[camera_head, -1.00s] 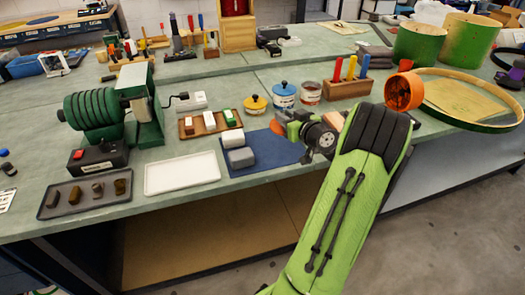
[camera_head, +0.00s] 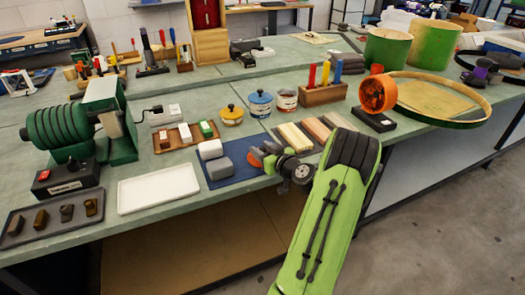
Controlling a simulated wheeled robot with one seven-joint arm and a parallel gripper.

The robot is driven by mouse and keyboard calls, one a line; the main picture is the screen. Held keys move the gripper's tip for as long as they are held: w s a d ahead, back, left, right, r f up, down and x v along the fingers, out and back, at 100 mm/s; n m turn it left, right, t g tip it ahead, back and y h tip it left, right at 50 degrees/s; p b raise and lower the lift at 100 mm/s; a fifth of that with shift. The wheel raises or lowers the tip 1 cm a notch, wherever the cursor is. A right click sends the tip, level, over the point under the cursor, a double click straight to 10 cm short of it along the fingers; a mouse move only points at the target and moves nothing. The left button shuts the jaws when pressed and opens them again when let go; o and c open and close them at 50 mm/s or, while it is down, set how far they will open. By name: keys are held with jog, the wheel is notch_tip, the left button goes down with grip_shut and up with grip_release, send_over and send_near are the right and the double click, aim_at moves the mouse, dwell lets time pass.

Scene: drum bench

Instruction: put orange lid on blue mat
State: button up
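The orange lid (camera_head: 254,160) is at the tips of my gripper (camera_head: 261,155), over the right part of the blue mat (camera_head: 222,182). My gripper looks shut on the lid, though its dark fingers hide part of it. I cannot tell whether the lid touches the mat. My green arm reaches in from the lower right.
A white tray (camera_head: 158,203) lies left of the mat. Behind are a wooden tray of small blocks (camera_head: 164,147), a yellow-lidded tin (camera_head: 232,116) and a blue-lidded tin (camera_head: 260,104). Wooden strips (camera_head: 295,136) lie behind my gripper.

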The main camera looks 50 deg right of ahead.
jog(key=shift+o, duration=0.8)
jog(key=shift+r, duration=0.1)
jog(key=shift+r+p, duration=0.25)
jog(key=shift+p, duration=0.15)
jog(key=v, duration=1.2)
jog(key=w+a+r+n+g+y, duration=0.1)
jog(key=w+a+n+g+y, duration=0.3)
jog(key=a, duration=0.8)
jog(key=w+a+r+n+g+y, duration=0.15)
jog(key=w+a+y, duration=0.35)
jog(key=a, duration=0.7)
jog(key=s+a+r+n+g+h, duration=0.1)
jog(key=s+a+g+h, duration=0.15)
jog(key=a, duration=0.65)
jog(key=s+a+r+m, duration=0.1)
jog(key=s+a, duration=0.1)
jog(key=s, duration=0.4)
jog(key=s+a+r+m+g+h, duration=0.1)
jog(key=s+a+r, duration=0.1)
jog(key=s, duration=0.4)
jog(key=shift+a+r+m, duration=0.25)
jog(key=shift+m, duration=0.1)
